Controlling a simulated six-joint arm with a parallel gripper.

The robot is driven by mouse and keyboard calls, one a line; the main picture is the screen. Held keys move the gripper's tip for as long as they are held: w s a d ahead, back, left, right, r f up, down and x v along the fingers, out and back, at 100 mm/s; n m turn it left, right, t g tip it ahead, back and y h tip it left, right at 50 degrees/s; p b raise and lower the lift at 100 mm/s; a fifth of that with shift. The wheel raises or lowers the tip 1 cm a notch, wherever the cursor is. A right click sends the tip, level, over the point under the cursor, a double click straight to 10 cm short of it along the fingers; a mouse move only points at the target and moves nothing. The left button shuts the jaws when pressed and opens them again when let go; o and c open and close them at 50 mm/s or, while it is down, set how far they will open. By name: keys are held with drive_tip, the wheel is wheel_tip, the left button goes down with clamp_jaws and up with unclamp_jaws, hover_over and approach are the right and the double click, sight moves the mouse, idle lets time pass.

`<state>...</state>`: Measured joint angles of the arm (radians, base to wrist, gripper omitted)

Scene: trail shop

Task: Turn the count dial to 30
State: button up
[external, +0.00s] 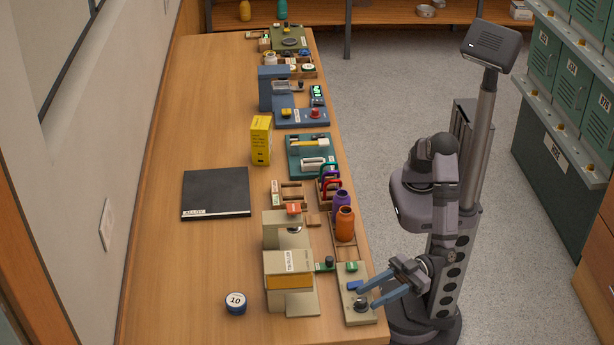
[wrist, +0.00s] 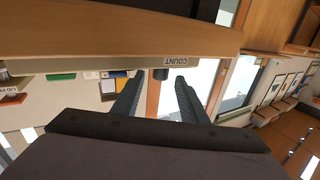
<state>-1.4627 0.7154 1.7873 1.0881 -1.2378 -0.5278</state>
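The count dial (external: 361,305) is a small dark knob on a beige panel (external: 352,273) at the near right end of the counter. In the wrist view, which is upside down, the dial (wrist: 160,74) shows as a dark stub beside the COUNT label (wrist: 176,61). My gripper (external: 367,298) is open, its two blue-grey fingers spread close to the dial. In the wrist view the dial appears in the gap between the fingertips of my gripper (wrist: 158,77), with visible space on both sides. The dial's setting cannot be read.
A beige machine (external: 289,268) with a yellow band stands left of the panel. An orange bottle (external: 345,224) and a purple bottle (external: 342,202) stand behind it. A round container marked 10 (external: 236,302) and a black mat (external: 216,190) lie farther left. The counter's left side is mostly clear.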

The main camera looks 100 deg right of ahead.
sight(362, 300)
drive_tip(key=shift+x, duration=2.05)
clamp_jaws()
